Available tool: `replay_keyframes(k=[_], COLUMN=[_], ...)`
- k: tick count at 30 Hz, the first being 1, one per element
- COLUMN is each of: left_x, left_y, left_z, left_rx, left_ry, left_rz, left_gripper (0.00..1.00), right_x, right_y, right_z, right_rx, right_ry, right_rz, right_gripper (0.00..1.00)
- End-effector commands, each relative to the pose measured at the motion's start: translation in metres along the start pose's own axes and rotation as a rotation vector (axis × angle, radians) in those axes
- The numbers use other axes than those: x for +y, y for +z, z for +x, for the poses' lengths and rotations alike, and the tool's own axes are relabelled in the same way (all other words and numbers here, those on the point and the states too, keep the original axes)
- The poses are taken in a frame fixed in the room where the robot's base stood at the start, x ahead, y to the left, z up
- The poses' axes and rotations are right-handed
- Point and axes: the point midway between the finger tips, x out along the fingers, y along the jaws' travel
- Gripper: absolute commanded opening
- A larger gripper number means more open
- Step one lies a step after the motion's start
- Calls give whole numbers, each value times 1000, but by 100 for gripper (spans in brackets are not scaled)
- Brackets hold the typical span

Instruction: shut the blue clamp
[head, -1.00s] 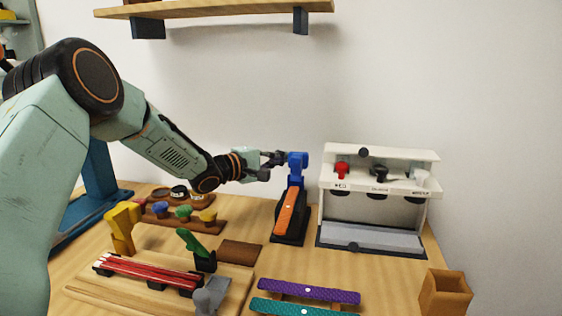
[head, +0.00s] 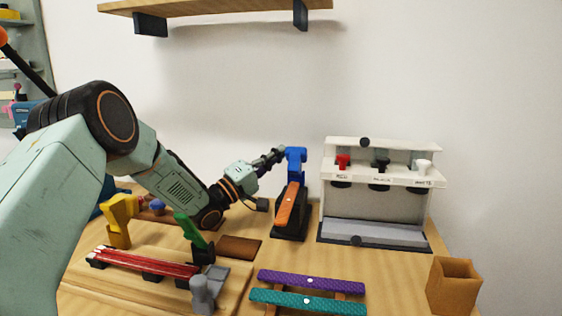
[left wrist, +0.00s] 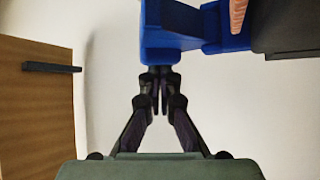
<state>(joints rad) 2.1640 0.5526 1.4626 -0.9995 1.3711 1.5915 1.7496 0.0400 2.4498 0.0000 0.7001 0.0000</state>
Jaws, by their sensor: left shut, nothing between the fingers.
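The blue clamp (head: 296,160) stands upright at the far end of a black base (head: 290,232), with an orange strip (head: 289,206) lying sloped on that base. My left gripper (head: 281,153) is shut and empty, at the left side of the clamp's upper part. In the left wrist view the shut fingertips (left wrist: 160,74) are right at the lower edge of the blue clamp (left wrist: 185,42); I cannot tell whether they touch it. My right gripper is not in view.
A white dispenser (head: 380,160) with red, black and white knobs stands right of the clamp. A green clamp (head: 191,231), a yellow clamp (head: 120,208) and a grey clamp (head: 202,290) are nearer. Purple (head: 310,283) and teal (head: 307,301) strips lie in front. A shelf (head: 215,6) hangs above.

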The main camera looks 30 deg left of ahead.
Motion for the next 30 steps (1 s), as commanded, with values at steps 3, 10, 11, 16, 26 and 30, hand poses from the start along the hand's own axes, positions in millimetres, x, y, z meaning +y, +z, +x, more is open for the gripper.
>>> replay_keyframes(k=[3, 10, 11, 16, 26, 30], left_x=[2, 4, 4, 5, 9, 28], left_y=[4, 10, 11, 16, 14, 7], left_z=[-4, -13, -14, -21, -18, -11], left_rx=[-1, 0, 0, -1, 0, 3], left_ry=[-1, 104, 103, 101, 103, 107], left_rz=[-3, 78, 77, 77, 78, 79], left_gripper=[0, 0, 0, 0, 0, 0], right_x=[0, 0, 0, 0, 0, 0], right_y=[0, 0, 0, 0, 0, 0], right_z=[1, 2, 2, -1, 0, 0], right_rx=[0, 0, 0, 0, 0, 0], right_ry=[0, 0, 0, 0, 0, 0], right_rz=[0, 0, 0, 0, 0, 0], right_gripper=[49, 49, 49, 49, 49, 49])
